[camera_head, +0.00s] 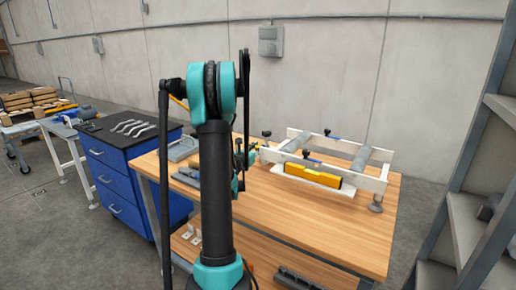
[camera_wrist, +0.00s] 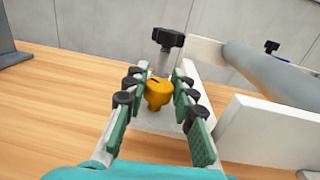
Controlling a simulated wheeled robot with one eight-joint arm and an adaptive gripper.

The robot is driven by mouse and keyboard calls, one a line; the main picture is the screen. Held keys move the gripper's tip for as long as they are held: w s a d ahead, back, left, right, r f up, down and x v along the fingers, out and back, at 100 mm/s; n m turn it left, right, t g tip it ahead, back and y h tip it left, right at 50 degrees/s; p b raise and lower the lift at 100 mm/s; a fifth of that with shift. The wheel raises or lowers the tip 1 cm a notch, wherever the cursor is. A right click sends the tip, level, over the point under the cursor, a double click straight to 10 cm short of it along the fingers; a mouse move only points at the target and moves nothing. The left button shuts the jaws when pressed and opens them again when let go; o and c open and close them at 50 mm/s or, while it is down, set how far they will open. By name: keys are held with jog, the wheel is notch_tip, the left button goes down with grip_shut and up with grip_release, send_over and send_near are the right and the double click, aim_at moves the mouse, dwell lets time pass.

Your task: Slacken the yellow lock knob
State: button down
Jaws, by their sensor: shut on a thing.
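The yellow lock knob (camera_wrist: 157,92) is between the fingers of my gripper (camera_wrist: 158,95) in the wrist view. The green-padded fingers stand on its left and right and are shut on it. A dark slot or mark shows on its top. Just behind the knob stands a black-headed screw (camera_wrist: 167,39) on the same pale plate (camera_wrist: 205,80). In the head view my arm hides the knob, and only part of my gripper (camera_head: 243,155) shows beside the left end of the white roller frame (camera_head: 375,183).
The roller frame has grey rollers (camera_wrist: 270,75) close to the right of my gripper. A yellow spirit level (camera_head: 312,176) lies along the frame's front. The wooden bench (camera_head: 340,232) is clear in front. A blue drawer cabinet (camera_head: 115,185) stands left, grey shelving (camera_head: 470,200) right.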

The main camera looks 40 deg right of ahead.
jog(key=c, duration=1.2)
grip_release()
jog(key=shift+m+g, duration=0.3)
jog(key=shift+g, duration=0.4)
